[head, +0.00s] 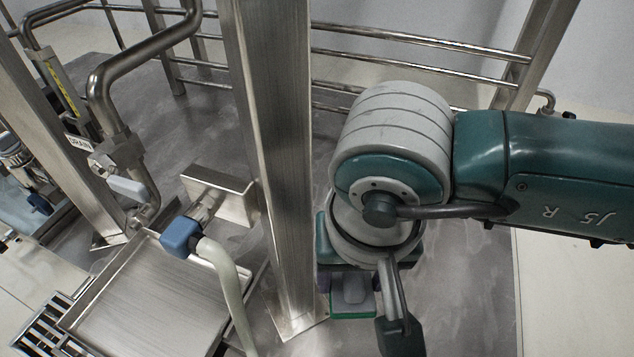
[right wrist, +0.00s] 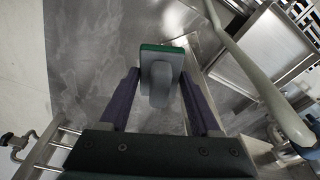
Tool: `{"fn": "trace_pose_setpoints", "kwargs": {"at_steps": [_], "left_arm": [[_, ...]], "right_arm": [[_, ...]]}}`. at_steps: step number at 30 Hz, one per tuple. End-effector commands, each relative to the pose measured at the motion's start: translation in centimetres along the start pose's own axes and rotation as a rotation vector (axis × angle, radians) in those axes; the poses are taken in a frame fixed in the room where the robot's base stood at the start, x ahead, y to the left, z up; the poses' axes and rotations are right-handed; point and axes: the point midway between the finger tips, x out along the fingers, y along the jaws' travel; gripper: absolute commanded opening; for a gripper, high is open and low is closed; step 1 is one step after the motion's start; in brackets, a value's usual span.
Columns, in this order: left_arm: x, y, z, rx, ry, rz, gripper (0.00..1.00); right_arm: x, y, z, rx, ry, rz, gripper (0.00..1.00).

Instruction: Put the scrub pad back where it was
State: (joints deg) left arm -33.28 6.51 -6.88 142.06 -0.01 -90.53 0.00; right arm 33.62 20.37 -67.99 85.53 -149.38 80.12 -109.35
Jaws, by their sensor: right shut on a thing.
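The scrub pad (head: 352,310) has a green pad and a grey grip, and it shows below my right arm in the head view. In the right wrist view the scrub pad (right wrist: 162,62) is between the two purple fingers. My right gripper (head: 350,284) is shut on its grey grip; it also shows in the right wrist view (right wrist: 160,78). The grey metal surface lies below the pad. I cannot tell whether the pad touches it. My left gripper is not in view.
A steel post (head: 275,170) stands just left of my right gripper. A steel tray (head: 150,300), a pale hose (head: 228,285) with a blue fitting (head: 180,237) and pipework (head: 125,65) are further left. Rails (head: 420,67) run behind. The surface right of the gripper is clear.

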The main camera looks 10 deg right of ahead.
Motion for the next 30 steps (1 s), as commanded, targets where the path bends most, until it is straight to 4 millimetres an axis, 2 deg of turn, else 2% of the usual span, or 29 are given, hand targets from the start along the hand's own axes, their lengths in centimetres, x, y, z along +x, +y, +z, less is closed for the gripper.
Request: {"fn": "trace_pose_setpoints", "kwargs": {"at_steps": [1, 8, 11, 18, 21, 24, 30], "left_arm": [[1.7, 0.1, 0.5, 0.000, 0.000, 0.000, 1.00], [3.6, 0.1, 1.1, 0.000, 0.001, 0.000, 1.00], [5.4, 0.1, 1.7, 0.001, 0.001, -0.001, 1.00], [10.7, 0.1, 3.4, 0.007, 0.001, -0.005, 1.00], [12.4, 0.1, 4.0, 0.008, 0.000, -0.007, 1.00], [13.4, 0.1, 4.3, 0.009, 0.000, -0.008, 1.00], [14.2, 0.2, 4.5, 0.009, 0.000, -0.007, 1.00]], "right_arm": [[2.0, 0.0, 0.6, 0.000, -0.002, 0.001, 0.19], [4.9, -0.1, 1.4, -0.002, -0.001, 0.000, 0.19], [7.5, -0.1, 1.9, -0.001, -0.003, 0.000, 0.19], [14.8, -0.1, 3.0, -0.001, -0.003, 0.000, 0.19], [17.1, -0.1, 3.3, 0.000, -0.002, -0.001, 0.19], [18.6, -0.1, 3.5, -0.001, -0.002, -0.001, 0.19], [19.6, -0.1, 3.6, -0.003, 0.000, 0.000, 0.19]]}}
